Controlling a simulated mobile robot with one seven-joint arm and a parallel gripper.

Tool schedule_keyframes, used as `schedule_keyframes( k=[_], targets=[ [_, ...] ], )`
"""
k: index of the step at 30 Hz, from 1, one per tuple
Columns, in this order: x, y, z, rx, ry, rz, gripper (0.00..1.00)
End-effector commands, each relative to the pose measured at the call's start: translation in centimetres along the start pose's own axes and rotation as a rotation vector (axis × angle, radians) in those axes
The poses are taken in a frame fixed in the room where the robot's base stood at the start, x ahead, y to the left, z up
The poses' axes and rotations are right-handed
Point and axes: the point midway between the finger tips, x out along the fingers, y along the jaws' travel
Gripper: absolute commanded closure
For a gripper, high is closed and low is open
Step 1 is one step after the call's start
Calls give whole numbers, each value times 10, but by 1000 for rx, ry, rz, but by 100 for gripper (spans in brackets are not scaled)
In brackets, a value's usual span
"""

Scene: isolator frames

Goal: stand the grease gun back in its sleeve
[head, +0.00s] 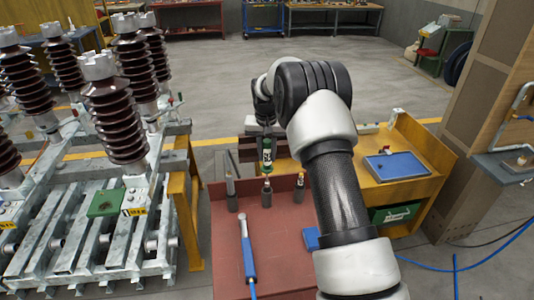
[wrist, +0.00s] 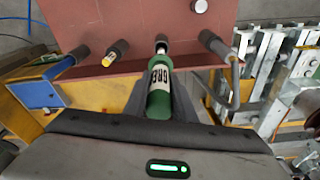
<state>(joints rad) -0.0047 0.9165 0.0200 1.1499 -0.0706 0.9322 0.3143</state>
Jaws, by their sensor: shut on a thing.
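The green grease gun (head: 267,154) with a white label hangs roughly upright over the red-brown bench top (head: 285,235). My gripper (wrist: 160,82) is shut on its green body (wrist: 160,103), with a dark finger on each side. Its narrow pale end points down at the middle dark sleeve (head: 266,197), which also shows in the wrist view (wrist: 161,38). The end is in line with the sleeve's mouth or very close to it; I cannot tell whether it is inside. My arm hides part of the bench's right side.
A sleeve with a rod (head: 232,196) stands to the left, and one with a yellow-ended item (head: 299,192) to the right. A blue-handled wrench (head: 248,256) lies in front. A yellow bench (head: 435,165) with a blue tray (head: 395,166) is at right; ribbed insulators (head: 112,120) stand left.

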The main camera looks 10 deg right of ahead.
Motion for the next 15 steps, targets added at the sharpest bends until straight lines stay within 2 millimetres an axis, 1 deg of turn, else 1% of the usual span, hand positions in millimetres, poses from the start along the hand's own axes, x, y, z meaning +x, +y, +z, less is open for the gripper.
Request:
schedule_keyframes(
  k=[15],
  targets=[
    [27,0,4,0,1,0,100]
  ],
)
